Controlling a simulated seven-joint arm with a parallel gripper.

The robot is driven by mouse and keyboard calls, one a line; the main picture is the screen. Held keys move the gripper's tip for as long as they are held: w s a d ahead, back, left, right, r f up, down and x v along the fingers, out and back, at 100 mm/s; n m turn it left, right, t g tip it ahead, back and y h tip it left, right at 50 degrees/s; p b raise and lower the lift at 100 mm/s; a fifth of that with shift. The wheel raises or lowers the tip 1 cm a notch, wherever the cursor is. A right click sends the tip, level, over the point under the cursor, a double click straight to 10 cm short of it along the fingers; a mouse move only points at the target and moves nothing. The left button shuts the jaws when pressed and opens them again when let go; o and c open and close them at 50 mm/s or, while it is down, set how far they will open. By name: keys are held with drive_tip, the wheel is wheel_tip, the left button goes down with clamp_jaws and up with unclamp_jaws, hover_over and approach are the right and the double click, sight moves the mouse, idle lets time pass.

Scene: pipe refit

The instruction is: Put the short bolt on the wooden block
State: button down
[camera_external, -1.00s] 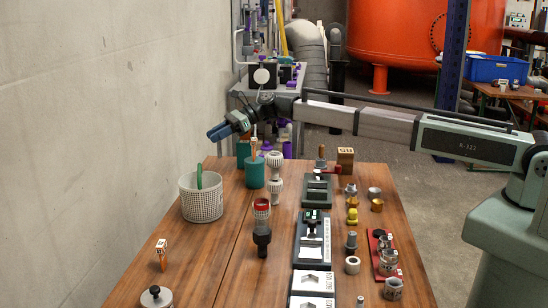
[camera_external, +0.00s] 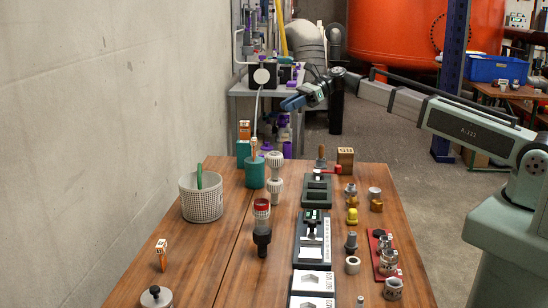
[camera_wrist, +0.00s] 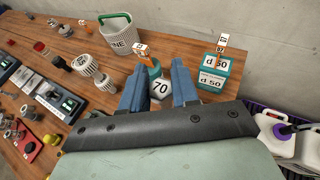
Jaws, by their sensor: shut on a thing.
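My gripper (camera_external: 292,102) is up beyond the far end of the table in the external view, with its blue fingers pointing left. In the wrist view the two fingers of my gripper (camera_wrist: 158,75) stand a little apart. Between them shows a pale hexagonal face marked 70, which looks like the head of the short bolt (camera_wrist: 160,87). Its shank is hidden, so I cannot see its length. The wooden block (camera_external: 345,155), a brown cube with a pale label, stands at the table's far right corner. I cannot make it out in the wrist view.
A white basket (camera_external: 202,198) is nearer on the left. A red-handled tool (camera_external: 328,170) lies beside the block. Several fittings line the table's right side.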

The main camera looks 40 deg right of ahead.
drive_tip(key=s+d+r, duration=0.3)
drive_tip(key=s+d, duration=0.9)
drive_tip(key=d, duration=0.2)
drive_tip(key=shift+s+d+f, duration=0.1)
drive_tip(key=shift+f, duration=2.5)
drive_tip(key=shift+s+d+f, duration=0.1)
drive_tip(key=shift+f, duration=2.45)
drive_tip(key=shift+f, duration=0.2)
drive_tip(key=c, duration=0.8)
unclamp_jaws()
drive_tip(key=shift+c, duration=0.2)
drive_tip(key=shift+r, duration=0.15)
drive_tip(key=shift+d+r, duration=0.15)
drive_tip(key=shift+d, duration=0.05)
drive_tip(key=v, duration=1.1)
drive_tip(key=shift+s+d, duration=0.25)
drive_tip(key=shift+r, duration=0.15)
